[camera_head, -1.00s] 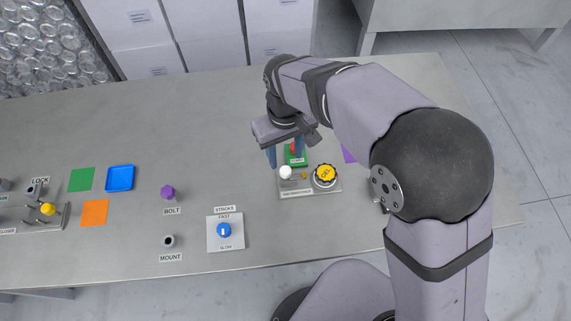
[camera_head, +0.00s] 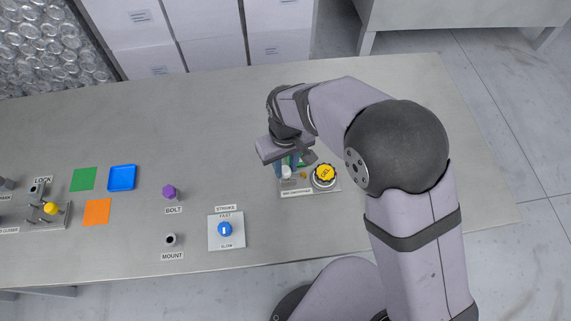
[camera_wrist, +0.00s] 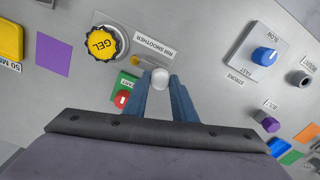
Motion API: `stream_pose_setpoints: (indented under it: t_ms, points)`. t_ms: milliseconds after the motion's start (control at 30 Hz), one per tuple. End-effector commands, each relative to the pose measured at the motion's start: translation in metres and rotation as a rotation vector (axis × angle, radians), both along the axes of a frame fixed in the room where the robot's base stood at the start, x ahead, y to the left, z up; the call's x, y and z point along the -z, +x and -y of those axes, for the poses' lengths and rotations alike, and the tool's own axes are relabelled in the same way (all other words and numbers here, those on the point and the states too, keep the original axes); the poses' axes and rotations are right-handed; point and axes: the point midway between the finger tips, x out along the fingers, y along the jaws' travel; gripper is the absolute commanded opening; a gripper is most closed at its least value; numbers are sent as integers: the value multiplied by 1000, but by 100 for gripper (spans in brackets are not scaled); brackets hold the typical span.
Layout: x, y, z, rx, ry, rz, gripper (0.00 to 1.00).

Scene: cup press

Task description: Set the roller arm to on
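A white ball knob (camera_head: 287,172) stands on the grey panel labelled RIM SMOOTHER (camera_head: 310,188); I cannot read a roller arm label. In the wrist view the white knob (camera_wrist: 159,77) sits between the tips of my gripper (camera_wrist: 161,85). My gripper (camera_head: 286,167) points down at the panel, its two blue fingers apart, one on each side of the knob. I cannot tell whether they touch it. The stem under the knob is hidden.
A yellow GEL dial (camera_wrist: 101,43) is close beside the knob. A red button (camera_wrist: 122,97) on a green START plate (camera_wrist: 130,82) lies near the fingers. The STROKE panel with its blue dial (camera_head: 224,229) is to the left. The table behind is clear.

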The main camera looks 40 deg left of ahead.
Motion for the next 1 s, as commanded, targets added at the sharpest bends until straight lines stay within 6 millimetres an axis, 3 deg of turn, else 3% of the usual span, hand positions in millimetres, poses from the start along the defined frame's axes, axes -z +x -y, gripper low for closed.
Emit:
stream_pose_setpoints:
  t_ms: [33,100,267,467,700,733,800,1000]
  points:
    - [0,0,0,0,0,0,12]
    - [0,0,0,0,0,0,0]
    - [-1,3,3,1,0,0,0]
    - [-1,21,20,3,0,0,0]
    - [0,22,21,-1,-2,2,0]
    - [0,22,21,-1,-2,2,26]
    - [0,22,21,-1,-2,2,42]
    - [0,21,21,0,0,1,43]
